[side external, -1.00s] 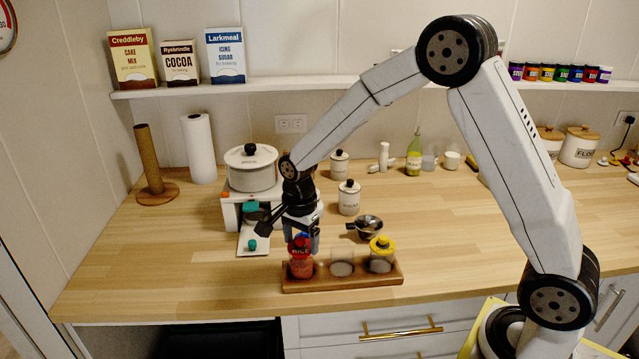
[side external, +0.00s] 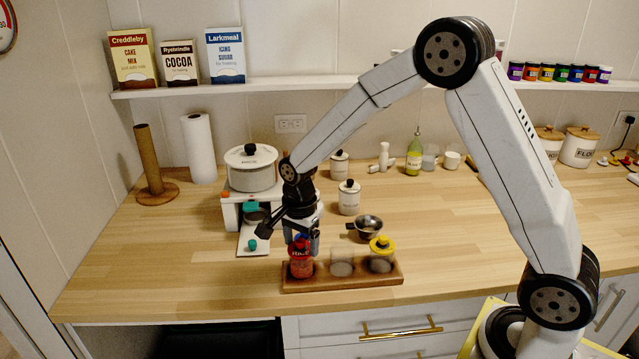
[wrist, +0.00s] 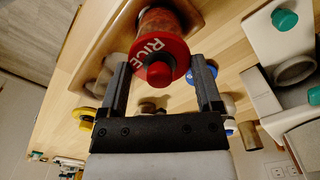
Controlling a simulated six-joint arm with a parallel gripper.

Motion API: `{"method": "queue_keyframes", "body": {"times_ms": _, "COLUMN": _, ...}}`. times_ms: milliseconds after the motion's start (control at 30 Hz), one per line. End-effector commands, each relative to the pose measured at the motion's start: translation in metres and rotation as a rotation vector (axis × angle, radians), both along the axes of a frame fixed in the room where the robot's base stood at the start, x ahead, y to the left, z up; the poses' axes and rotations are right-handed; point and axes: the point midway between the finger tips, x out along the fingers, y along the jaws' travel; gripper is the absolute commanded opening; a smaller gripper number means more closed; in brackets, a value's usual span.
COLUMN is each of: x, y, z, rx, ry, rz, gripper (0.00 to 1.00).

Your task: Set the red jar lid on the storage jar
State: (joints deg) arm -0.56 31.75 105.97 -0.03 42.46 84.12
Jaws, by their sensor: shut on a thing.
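The red jar lid (side external: 299,253), marked RICE, sits at the mouth of the left storage jar (side external: 301,269), which has reddish contents. My gripper (side external: 302,246) points down over this jar and is shut on the lid. In the wrist view, the lid (wrist: 150,58) with its red knob lies between my two fingers (wrist: 160,88), and the jar (wrist: 160,22) shows beyond it. The lid is lined up closely with the jar, but I cannot tell whether it is fully seated.
The wooden rack (side external: 348,283) also holds an uncovered clear jar (side external: 342,262) and a yellow-lidded jar (side external: 381,258). A white stand with a pot (side external: 252,170) is at the left. The front left counter is clear.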

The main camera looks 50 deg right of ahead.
Motion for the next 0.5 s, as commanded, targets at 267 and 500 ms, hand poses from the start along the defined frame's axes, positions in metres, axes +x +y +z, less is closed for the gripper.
{"method": "queue_keyframes", "body": {"times_ms": 267, "x": -0.0002, "y": 0.0, "z": -0.0033, "rx": 0.0, "ry": 0.001, "rz": 0.0, "gripper": 0.28}}
{"method": "queue_keyframes", "body": {"times_ms": 500, "x": -0.0001, "y": 0.0, "z": -0.0034, "rx": 0.0, "ry": 0.0, "rz": 0.0, "gripper": 1.0}}
